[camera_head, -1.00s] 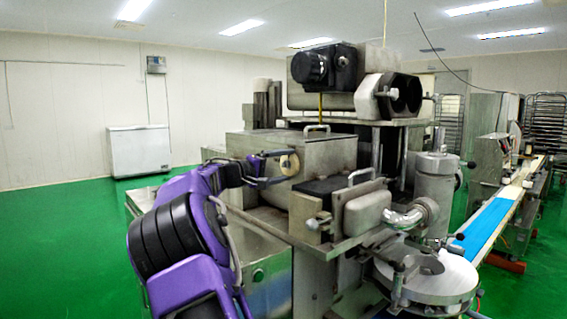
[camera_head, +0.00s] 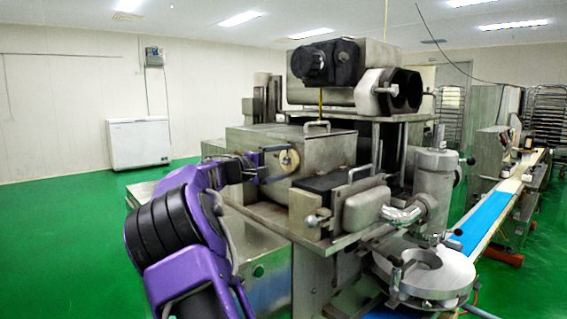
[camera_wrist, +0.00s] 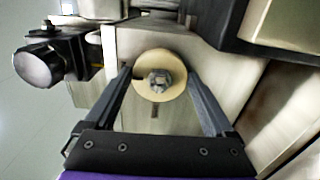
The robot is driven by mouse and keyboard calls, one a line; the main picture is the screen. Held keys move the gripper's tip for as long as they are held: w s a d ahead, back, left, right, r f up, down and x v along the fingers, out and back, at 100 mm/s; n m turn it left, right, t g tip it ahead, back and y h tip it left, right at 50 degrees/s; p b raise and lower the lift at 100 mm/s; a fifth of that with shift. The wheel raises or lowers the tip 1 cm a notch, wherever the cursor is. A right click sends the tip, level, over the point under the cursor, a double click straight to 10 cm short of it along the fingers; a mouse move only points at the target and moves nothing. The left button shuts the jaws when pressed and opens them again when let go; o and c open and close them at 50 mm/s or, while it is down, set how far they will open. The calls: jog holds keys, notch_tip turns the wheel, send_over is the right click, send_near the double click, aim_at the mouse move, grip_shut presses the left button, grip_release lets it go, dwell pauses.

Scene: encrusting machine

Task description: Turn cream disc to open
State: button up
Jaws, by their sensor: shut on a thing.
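The cream disc (camera_head: 289,160) is mounted on the side of the steel box (camera_head: 262,149) of the machine. In the wrist view the disc (camera_wrist: 176,88) has a metal hex bolt at its centre and a dark slot at its left. My gripper (camera_wrist: 159,75) is shut on the disc, one finger at its left edge and one at its right. In the head view my gripper (camera_head: 277,162) reaches the disc from the left, and the fingers partly cover its edge.
A black cylindrical motor part (camera_wrist: 38,67) shows at left in the wrist view. A white chest freezer (camera_head: 139,143) stands at the back left. Green floor is clear at left.

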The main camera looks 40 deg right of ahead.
jog(key=o, duration=1.1)
jog(key=a, duration=0.5)
jog(key=s+a+b, duration=0.1)
jog(key=a, duration=1.1)
jog(key=shift+s+a+b, duration=0.2)
jog(key=shift+b, duration=0.1)
